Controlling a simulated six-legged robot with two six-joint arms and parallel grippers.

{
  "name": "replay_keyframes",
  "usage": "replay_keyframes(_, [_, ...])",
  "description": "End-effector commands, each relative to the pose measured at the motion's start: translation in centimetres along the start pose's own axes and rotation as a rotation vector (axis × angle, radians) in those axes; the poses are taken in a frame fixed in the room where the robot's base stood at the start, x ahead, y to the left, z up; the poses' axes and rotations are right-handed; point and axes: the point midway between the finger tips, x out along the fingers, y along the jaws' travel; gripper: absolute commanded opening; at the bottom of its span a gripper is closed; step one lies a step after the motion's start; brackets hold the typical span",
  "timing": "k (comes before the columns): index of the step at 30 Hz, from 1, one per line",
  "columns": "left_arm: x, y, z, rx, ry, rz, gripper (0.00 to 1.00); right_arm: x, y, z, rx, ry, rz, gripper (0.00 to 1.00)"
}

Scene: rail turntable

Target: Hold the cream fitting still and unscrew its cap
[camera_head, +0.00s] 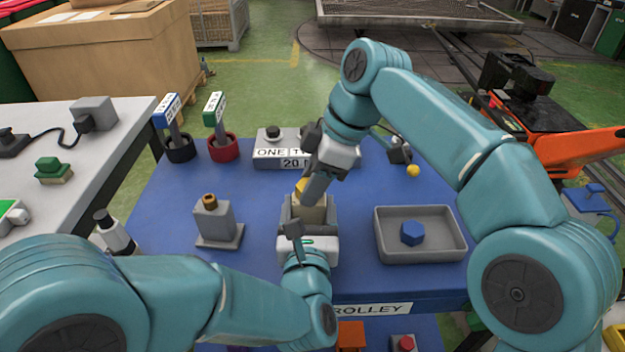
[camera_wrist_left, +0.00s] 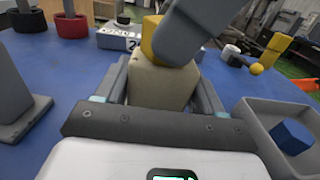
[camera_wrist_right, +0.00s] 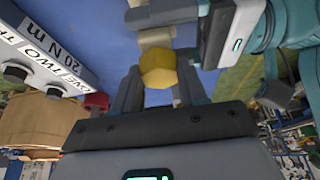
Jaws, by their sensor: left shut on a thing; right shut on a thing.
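The cream fitting (camera_head: 311,214) stands upright near the middle of the blue trolley top, partly hidden by my grippers. In the left wrist view the fitting (camera_wrist_left: 155,84) is a cream block between the fingers of my left gripper (camera_wrist_left: 160,98), which is shut on it. The yellow cap (camera_wrist_left: 150,38) sits on top of the fitting. My right gripper (camera_head: 314,187) comes down from above and is shut on the cap. In the right wrist view the faceted yellow cap (camera_wrist_right: 158,68) lies between its fingertips, with the cream fitting (camera_wrist_right: 157,38) beyond.
A grey tray (camera_head: 420,252) holding a blue hexagonal piece (camera_head: 412,233) is at the right. A grey block with a brown top (camera_head: 213,222) stands at the left. A labelled grey box (camera_head: 277,153), red cup (camera_head: 223,151) and black cup (camera_head: 179,152) stand behind.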

Motion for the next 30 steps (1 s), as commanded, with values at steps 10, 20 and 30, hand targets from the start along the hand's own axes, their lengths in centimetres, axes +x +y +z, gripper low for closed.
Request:
replay_keyframes(10, [-0.01, 0.06, -0.24, 0.001, 0.006, 0.001, 0.13, 0.24, 0.23, 0.07, -0.12, -0.003, -0.053, 0.1])
replay_keyframes(20, [-0.01, 0.07, -0.21, 0.001, 0.005, 0.002, 0.13, 0.19, 0.42, 0.01, -0.456, -0.003, -0.191, 0.1])
replay_keyframes(30, [0.0, 0.08, -0.2, 0.001, 0.005, 0.002, 0.13, 0.15, 0.33, 0.09, -0.48, -0.004, -0.203, 0.52])
